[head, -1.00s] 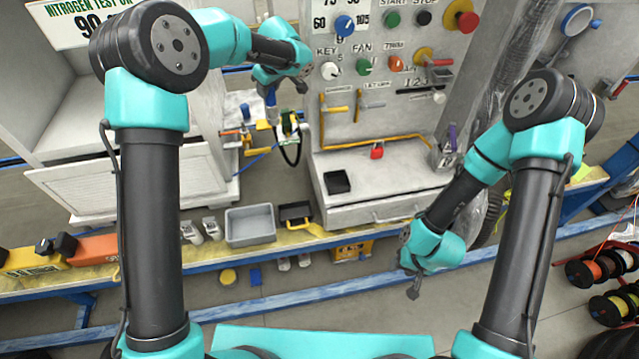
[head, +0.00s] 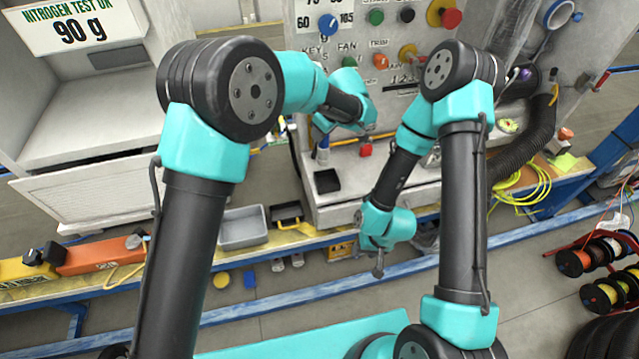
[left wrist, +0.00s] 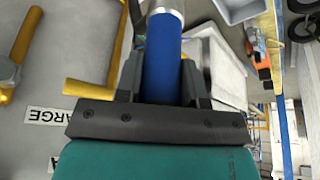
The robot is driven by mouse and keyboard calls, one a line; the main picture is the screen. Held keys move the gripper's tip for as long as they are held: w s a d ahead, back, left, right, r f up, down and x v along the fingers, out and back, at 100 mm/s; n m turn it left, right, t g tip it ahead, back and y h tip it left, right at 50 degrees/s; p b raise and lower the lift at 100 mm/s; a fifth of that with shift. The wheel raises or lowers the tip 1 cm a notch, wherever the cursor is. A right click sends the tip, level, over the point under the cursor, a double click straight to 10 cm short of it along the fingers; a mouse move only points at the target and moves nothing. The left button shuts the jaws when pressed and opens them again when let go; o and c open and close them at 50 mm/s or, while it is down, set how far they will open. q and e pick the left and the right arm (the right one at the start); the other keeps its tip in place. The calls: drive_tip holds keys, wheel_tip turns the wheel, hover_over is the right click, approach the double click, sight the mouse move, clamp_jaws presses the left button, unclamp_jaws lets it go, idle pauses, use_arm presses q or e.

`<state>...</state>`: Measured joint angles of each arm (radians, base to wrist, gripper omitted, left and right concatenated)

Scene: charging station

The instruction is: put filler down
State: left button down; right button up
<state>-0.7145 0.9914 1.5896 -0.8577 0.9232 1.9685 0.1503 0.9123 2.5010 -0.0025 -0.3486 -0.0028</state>
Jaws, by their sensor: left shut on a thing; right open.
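The filler (left wrist: 163,60) shows in the left wrist view as a blue cylinder with a metal collar at its top. My left gripper (left wrist: 162,88) is shut around it. In the head view, the left gripper (head: 324,142) is by the front of the charging station (head: 400,165), with a small blue part of the filler (head: 323,143) visible. My right gripper (head: 378,268) is open and empty, low in front of the station's base.
A black square pad (head: 326,181) lies on the station's ledge, with a red knob (head: 365,150) to its right. A grey bin (head: 243,228) stands on the lower shelf. Yellow handles (left wrist: 17,55) stick out from the panel in the left wrist view. A black corrugated hose (head: 525,150) hangs at the right.

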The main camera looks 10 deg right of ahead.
sight(326, 153)
use_arm(q)
drive_tip(key=shift+s+d+f, duration=0.3)
drive_tip(key=shift+s+d, duration=0.1)
drive_tip(key=shift+f, duration=2)
drive_tip(key=shift+f, duration=2.1)
drive_tip(key=c, duration=0.7)
unclamp_jaws()
drive_tip(key=shift+c, duration=0.2)
